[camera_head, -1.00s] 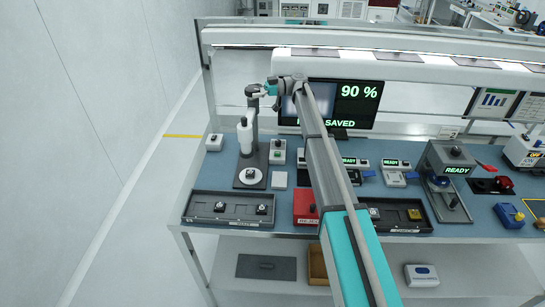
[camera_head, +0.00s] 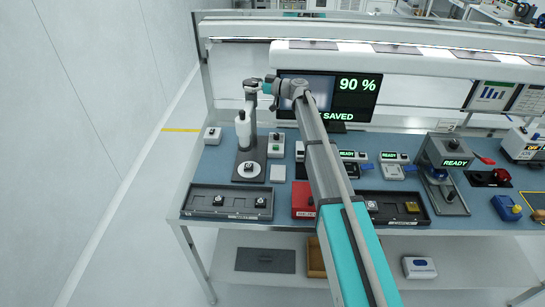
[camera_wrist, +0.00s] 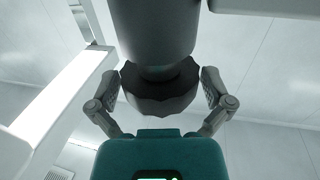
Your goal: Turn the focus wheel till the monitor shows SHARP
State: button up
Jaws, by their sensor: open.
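The microscope-like instrument (camera_head: 243,130) stands upright on its dark base at the left of the bench. In the wrist view a dark, scalloped focus wheel (camera_wrist: 160,100) sits under a grey cylindrical body. My gripper (camera_head: 262,87) is at the top of the instrument, and its fingers show in the wrist view (camera_wrist: 160,88), one on each side of the wheel. The fingers are open, with a visible gap to the wheel. The monitor (camera_head: 355,98) behind shows "90 %" and the word "SAVED" in green. My arm hides part of its screen and text.
A dark tray (camera_head: 228,203) with small parts lies at the bench's front left. A red box (camera_head: 302,200) and another tray (camera_head: 420,208) lie near my arm. Several devices reading READY stand to the right. A lit overhead beam (camera_head: 420,65) crosses above the monitor.

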jog(key=shift+s+m+t+h, duration=0.1)
jog(key=shift+m+t+h, duration=1.05)
jog(key=shift+t, duration=0.65)
jog(key=shift+m+t+h, duration=0.75)
jog(key=shift+m+t, duration=0.7)
jog(key=shift+t, duration=0.35)
jog(key=shift+m+t+h, duration=2.1)
jog(key=shift+m+h, duration=0.1)
jog(key=shift+h, duration=0.5)
